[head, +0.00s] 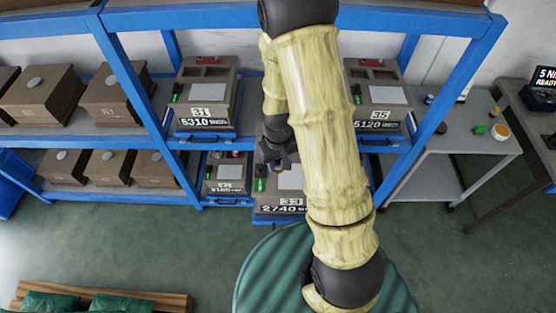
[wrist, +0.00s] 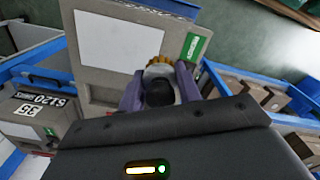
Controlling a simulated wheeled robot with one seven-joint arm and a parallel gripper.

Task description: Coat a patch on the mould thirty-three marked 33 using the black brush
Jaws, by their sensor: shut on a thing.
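Mould 33 (head: 283,209), a grey block marked 33 and 2740, sits on the lower shelf, partly hidden behind my arm. It has a pale rectangular patch (head: 291,178) and a green tag (head: 260,184). In the wrist view a grey mould top fills the upper middle, with a white patch (wrist: 115,40) and a green tag (wrist: 192,47). My gripper (head: 272,160) is over mould 33. In the wrist view my gripper (wrist: 160,86) is shut on the black brush (wrist: 159,92), whose yellow bristles point at the mould beside the patch. I cannot tell whether they touch it.
Mould 31 (head: 208,110) and mould 35 (head: 378,112) stand on the shelf above. A smaller mould (head: 228,183) is left of mould 33. Brown boxes (head: 40,95) fill the left shelves. Blue posts (head: 135,95) flank the bay. A grey cart (head: 460,135) stands right.

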